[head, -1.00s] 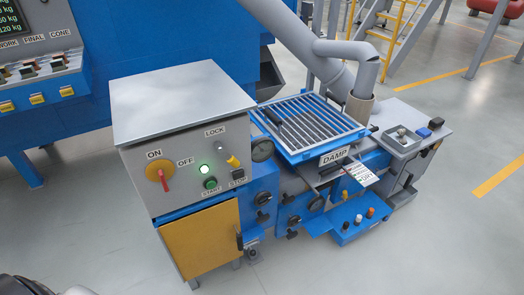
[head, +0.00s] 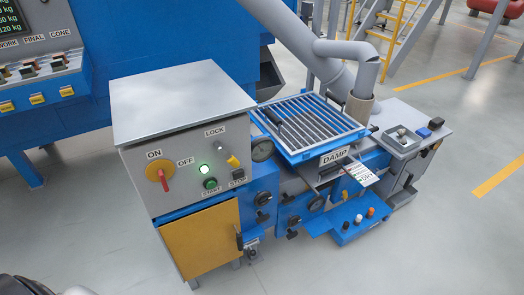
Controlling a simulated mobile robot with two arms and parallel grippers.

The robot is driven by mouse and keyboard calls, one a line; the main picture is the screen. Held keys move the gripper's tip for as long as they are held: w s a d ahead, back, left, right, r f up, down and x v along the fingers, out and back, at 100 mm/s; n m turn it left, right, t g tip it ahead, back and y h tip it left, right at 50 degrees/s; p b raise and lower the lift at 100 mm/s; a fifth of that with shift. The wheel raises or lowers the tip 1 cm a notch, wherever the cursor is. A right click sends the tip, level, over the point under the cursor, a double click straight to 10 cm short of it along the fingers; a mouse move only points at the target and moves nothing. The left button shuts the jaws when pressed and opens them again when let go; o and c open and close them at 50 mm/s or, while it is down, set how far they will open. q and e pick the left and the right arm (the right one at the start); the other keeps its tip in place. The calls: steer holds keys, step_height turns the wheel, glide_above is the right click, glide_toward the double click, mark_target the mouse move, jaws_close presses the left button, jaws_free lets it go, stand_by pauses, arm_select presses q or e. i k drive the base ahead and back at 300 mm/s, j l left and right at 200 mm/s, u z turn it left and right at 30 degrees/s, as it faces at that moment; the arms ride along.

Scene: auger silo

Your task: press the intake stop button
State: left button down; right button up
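The grey control box (head: 180,100) stands at the centre left of the head view, with its panel facing me. The stop button (head: 238,175) is a small dark block at the panel's lower right, above the STOP label. The green start button (head: 210,183) sits to its left. A lit white-green lamp (head: 204,170) is above it. The yellow rotary switch with a red handle (head: 158,174) is at the left. Neither gripper shows in the view.
A yellow door (head: 199,241) is below the panel. A pressure gauge (head: 262,149) and a blue grate (head: 310,125) with a DAMP sign (head: 334,157) stand to the right. A grey pipe (head: 345,52) rises behind. The floor in front is clear.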

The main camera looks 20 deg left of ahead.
mark_target(239, 175)
steer(key=u, duration=1.25)
